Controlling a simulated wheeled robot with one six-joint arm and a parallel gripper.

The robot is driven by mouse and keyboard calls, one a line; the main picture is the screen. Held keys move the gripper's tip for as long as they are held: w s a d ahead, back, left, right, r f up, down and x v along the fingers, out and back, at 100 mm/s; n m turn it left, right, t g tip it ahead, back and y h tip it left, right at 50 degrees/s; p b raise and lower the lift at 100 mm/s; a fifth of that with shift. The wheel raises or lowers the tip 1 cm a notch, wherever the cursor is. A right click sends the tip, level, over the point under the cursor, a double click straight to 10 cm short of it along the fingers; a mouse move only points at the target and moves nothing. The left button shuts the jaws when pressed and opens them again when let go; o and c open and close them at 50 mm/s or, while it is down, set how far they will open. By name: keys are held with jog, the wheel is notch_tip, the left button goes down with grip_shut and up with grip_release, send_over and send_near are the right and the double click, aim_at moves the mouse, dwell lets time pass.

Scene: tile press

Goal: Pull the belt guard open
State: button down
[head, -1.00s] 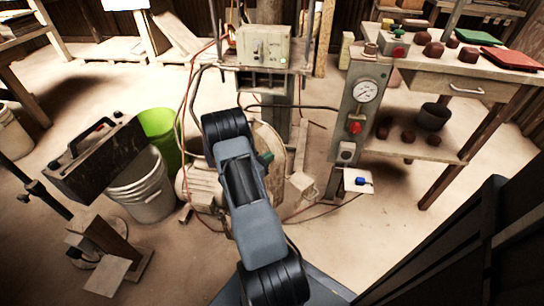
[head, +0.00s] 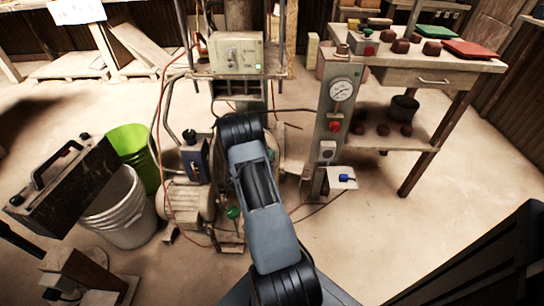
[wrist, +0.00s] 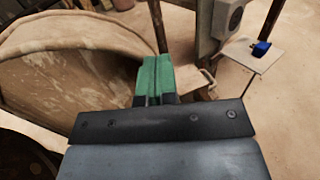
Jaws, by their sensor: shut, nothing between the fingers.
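A large round dusty beige housing (wrist: 70,75) fills the left of the wrist view; it looks like the belt guard. In the head view my arm covers most of it. No handle on it is clear in either view. My gripper (wrist: 153,75) has its green fingertips together, with nothing between them. In the wrist view the fingertips overlap the housing's right edge; I cannot tell whether they touch it. In the head view the gripper is largely hidden behind my arm.
A motor (head: 185,200) with hoses stands left of my arm. A gauge column (head: 338,120) and a small plate with a blue item (head: 343,178) are on the right. A white bucket (head: 125,215) and green bucket (head: 132,150) stand left.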

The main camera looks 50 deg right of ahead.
jog(key=shift+s, duration=0.1)
jog(key=s+a+p, duration=0.3)
jog(key=s+a, duration=0.3)
jog(key=a, duration=0.6)
jog(key=shift+a, duration=0.3)
jog(key=s+a+r+m+g+y+p, duration=0.2)
jog(key=r+m+p, duration=0.25)
jog(key=r, duration=0.45)
jog(key=s+a+r+m+g+y+p, duration=0.2)
jog(key=r+m+y+p, duration=0.15)
jog(key=r+p, duration=0.4)
jog(key=s+a+r+m+g+y+p, duration=0.1)
jog(key=s+a+r+m+g+p, duration=0.2)
jog(key=r, duration=0.8)
jog(key=a+r+m+t+y+p, duration=0.4)
jog(key=a+r+y+p, duration=0.2)
jog(key=r, duration=0.6)
jog(key=a+r+m+t+y+p, duration=0.3)
jog(key=a+r+t+y+p, duration=0.2)
jog(key=a+r+p, duration=0.3)
jog(key=a+r, duration=0.3)
jog(key=r, duration=0.1)
jog(key=shift+s+a+m+y+p, duration=0.2)
jog(key=shift+m+y+p, duration=0.1)
jog(key=shift+m+y, duration=0.1)
